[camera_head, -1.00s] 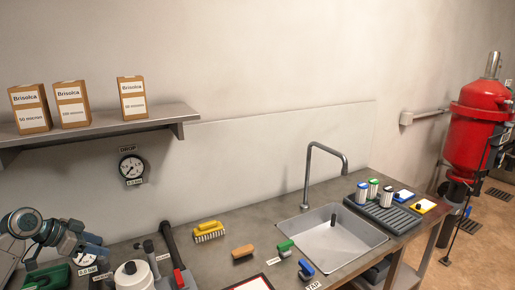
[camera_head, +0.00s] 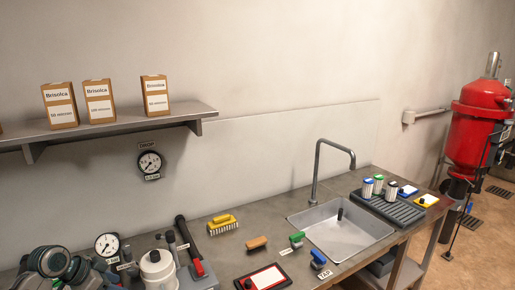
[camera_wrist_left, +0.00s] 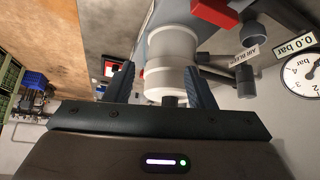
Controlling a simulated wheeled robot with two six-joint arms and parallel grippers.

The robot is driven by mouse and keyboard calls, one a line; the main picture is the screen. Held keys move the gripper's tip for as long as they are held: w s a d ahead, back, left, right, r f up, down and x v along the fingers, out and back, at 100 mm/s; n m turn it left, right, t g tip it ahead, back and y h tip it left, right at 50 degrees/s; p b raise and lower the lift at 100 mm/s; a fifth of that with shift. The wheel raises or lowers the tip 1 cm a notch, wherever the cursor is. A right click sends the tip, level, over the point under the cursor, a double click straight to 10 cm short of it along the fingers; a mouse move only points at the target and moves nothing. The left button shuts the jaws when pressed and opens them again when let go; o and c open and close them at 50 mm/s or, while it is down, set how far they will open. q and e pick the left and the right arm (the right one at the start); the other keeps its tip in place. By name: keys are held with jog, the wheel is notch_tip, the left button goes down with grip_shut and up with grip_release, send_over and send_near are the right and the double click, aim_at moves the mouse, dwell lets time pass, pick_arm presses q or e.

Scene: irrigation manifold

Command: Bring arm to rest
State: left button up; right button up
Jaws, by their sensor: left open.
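My left gripper (camera_wrist_left: 158,72) shows in the wrist view with its two dark fingers apart and nothing clamped between them. A white cylindrical canister (camera_wrist_left: 170,62) appears beyond and between the fingers; I cannot tell the exact gap to it. In the head view the rounded grey joints of my left arm (camera_head: 52,264) are at the lower left, and its fingers cannot be made out there. The white canister (camera_head: 157,270) stands on the bench to the right of that arm. My right gripper is in neither view.
A pressure gauge (camera_head: 107,245) and a black-handled lever (camera_head: 187,240) flank the canister. Brushes, including a yellow one (camera_head: 222,224), lie left of the sink (camera_head: 345,248). A shelf (camera_head: 110,127) with boxes hangs above. A red tank (camera_head: 478,125) stands at the right.

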pick_arm(q)
jog(key=s+d+f+n+g+y, duration=0.1)
jog(key=s+d+f, duration=0.4)
jog(key=s+f, duration=0.15)
jog(key=s+d+f+n+y, duration=0.1)
jog(key=s+d+f, duration=0.5)
jog(key=s, duration=0.2)
jog(key=s+d+r+n+y, duration=0.1)
jog(key=s+d+n+y, duration=0.15)
jog(key=s, duration=0.65)
jog(key=s+d+n+y, duration=0.1)
jog(key=s+n, duration=0.2)
jog(key=s, duration=0.7)
jog(key=a+f+g, duration=0.2)
jog(key=a+f, duration=0.1)
jog(key=f, duration=2.7)
jog(key=s+a+f+g, duration=0.1)
jog(key=s+f, duration=1.7)
jog(key=f, duration=0.1)
jog(key=shift+s+a+f, duration=0.15)
jog(key=shift+s+f, duration=0.05)
jog(key=shift+f, duration=0.2)
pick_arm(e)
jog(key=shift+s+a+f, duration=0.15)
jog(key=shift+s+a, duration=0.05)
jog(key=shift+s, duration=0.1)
